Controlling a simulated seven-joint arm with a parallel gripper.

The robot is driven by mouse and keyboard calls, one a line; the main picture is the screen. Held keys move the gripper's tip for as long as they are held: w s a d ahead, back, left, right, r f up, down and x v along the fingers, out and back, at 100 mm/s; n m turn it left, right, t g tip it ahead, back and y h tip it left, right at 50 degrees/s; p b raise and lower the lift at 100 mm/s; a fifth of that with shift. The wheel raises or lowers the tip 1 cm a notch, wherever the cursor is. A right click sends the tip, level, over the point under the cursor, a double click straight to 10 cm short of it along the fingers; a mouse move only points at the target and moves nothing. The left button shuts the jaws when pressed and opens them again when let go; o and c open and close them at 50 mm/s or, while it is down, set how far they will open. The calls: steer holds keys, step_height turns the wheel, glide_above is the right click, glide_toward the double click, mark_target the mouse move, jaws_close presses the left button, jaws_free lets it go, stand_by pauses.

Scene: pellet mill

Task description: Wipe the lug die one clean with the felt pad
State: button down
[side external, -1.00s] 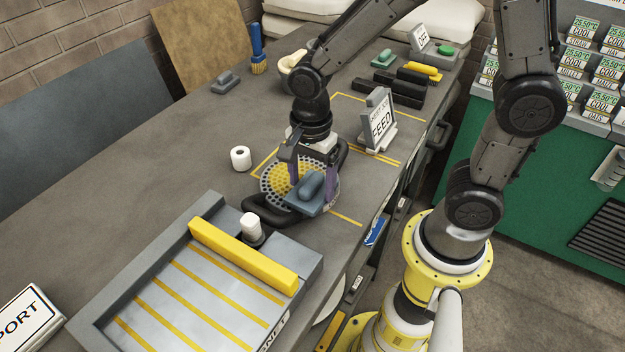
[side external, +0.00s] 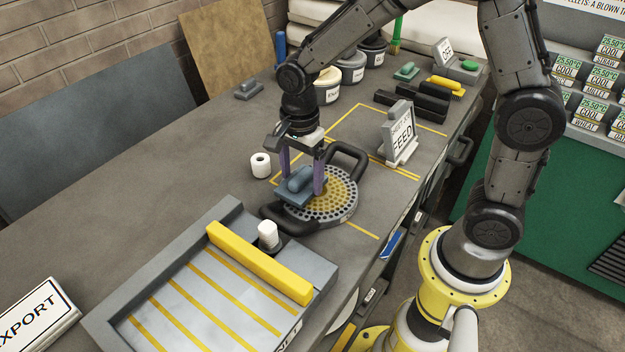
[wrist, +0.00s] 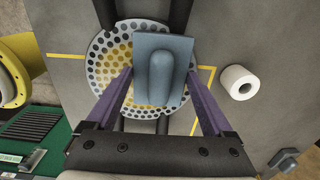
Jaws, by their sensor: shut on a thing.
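The lug die (side external: 343,203) is a round grey disc with many holes, flat on the bench, with two dark looped lugs. A yellowish film covers its middle; it also shows in the wrist view (wrist: 103,72). The felt pad (side external: 293,194) is a blue-grey block with a rounded grip, over the die's left part in the side view. My gripper (side external: 303,183) is shut on the felt pad, a purple finger at each side. In the wrist view the pad (wrist: 163,70) hides part of the die. I cannot tell whether its underside touches the die.
A white roll (side external: 260,165) stands left of the die. A grey tray (side external: 215,312) with a yellow bar (side external: 258,263) lies in front. A FEED sign (side external: 402,137) stands to the right. Pails and brushes are farther back. Bench space at left is clear.

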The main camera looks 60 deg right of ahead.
steer(key=shift+w+d, duration=0.15)
steer(key=shift+w, duration=1.35)
steer(key=shift+f, duration=0.35)
steer(key=shift+a, duration=0.5)
steer(key=shift+s+d, duration=0.1)
steer(key=shift+d, duration=2.1)
